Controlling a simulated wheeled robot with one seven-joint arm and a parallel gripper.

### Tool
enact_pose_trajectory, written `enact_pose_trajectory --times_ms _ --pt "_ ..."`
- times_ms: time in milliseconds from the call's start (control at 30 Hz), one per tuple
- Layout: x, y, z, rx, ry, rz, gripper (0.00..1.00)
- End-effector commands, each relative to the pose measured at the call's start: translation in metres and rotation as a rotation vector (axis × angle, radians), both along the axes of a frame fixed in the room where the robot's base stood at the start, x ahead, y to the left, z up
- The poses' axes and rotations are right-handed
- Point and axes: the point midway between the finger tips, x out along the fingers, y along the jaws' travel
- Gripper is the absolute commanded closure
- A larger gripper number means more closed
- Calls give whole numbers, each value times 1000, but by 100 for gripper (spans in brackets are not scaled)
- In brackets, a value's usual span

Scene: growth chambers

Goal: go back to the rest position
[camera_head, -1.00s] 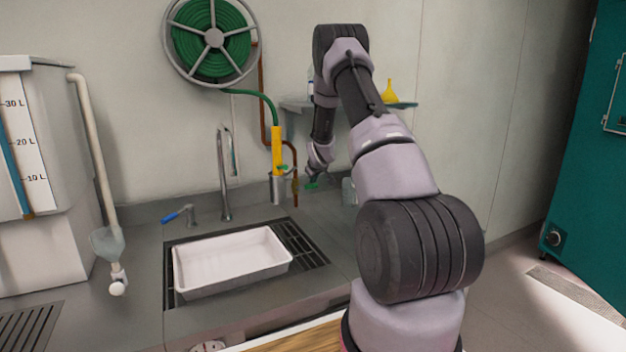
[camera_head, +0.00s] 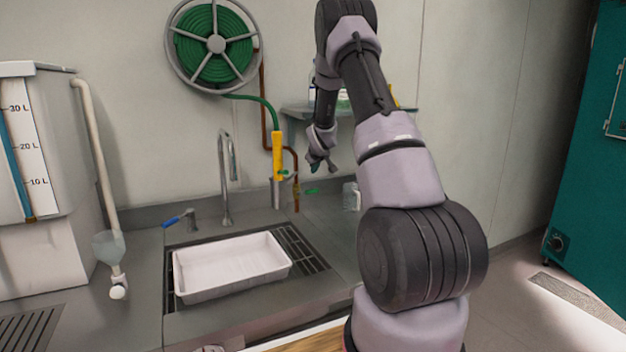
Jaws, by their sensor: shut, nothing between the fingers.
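My gripper (camera_head: 321,167) is above the counter, in front of the back wall and to the right of the yellow hose nozzle (camera_head: 278,153). It is small in the view and its fingers are shut with nothing between them. My arm rises from the lower right, bends at the top of the picture and hangs down to the gripper. A small green object (camera_head: 311,190) shows just below and left of the gripper, apart from it.
A white tray (camera_head: 230,290) sits over the sink grating. A tap (camera_head: 225,180), a hose reel (camera_head: 215,45) and a wall shelf (camera_head: 300,112) are behind. A clear container (camera_head: 350,196) stands right of the gripper. A graduated tank (camera_head: 45,145) is at left, a teal cabinet (camera_head: 595,170) at right.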

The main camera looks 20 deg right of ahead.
Motion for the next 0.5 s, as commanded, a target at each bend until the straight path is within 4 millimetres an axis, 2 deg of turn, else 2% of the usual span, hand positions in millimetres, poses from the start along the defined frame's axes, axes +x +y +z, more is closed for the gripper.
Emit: enact_pose_trajectory --times_ms 33,233,500 --pt "-9 -1 10 0 -2 -1 100" --pt "-34 -1 35 0 -1 -1 100" --pt "-46 -2 45 0 0 0 100"
